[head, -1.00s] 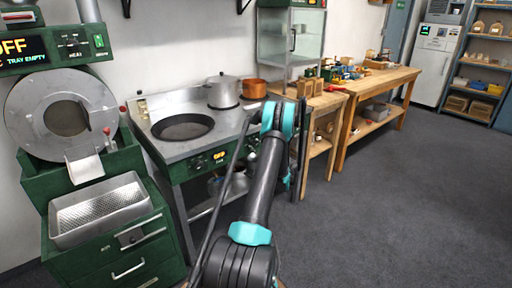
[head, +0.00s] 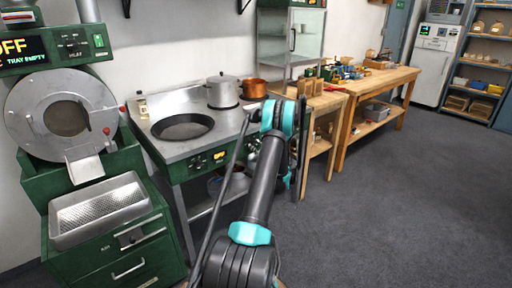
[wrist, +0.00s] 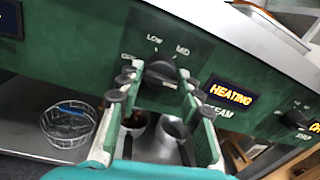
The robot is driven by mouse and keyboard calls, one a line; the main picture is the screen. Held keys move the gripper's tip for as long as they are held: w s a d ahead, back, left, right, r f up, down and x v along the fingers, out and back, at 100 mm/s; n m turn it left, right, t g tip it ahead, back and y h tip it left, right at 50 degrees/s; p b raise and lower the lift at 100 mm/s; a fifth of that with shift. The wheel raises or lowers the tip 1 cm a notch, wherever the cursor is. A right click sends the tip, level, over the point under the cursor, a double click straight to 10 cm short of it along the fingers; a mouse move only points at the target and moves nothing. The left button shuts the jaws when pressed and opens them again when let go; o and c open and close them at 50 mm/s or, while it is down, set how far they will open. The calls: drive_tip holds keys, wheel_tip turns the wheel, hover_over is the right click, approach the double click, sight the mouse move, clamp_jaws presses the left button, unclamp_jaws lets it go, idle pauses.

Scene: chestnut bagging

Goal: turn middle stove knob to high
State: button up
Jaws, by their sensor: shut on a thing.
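The stove (head: 224,134) stands against the wall with a green front panel. In the wrist view a dark round knob (wrist: 160,73) sits on that panel, with OFF, LOW and MED marks around its upper side. Another knob (wrist: 294,118) is farther right, so the gripped one appears to be the middle knob. My gripper (wrist: 159,78) is shut on the knob, one finger on each side. The HIGH mark is hidden behind the right finger, and I cannot tell where the pointer is. In the head view my arm hides the gripper and this knob.
A lit HEATING display (wrist: 231,95) is just right of my fingers. A wire basket (wrist: 69,124) sits on the shelf below. A black pan (head: 183,127), steel pot (head: 223,92) and copper pot (head: 254,88) are on the stove. The floor to the right is clear.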

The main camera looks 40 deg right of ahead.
drive_tip(key=shift+a, duration=0.1)
drive_tip(key=o, duration=1.1)
drive_tip(key=shift+o, duration=0.2)
drive_tip(key=s, duration=1.2)
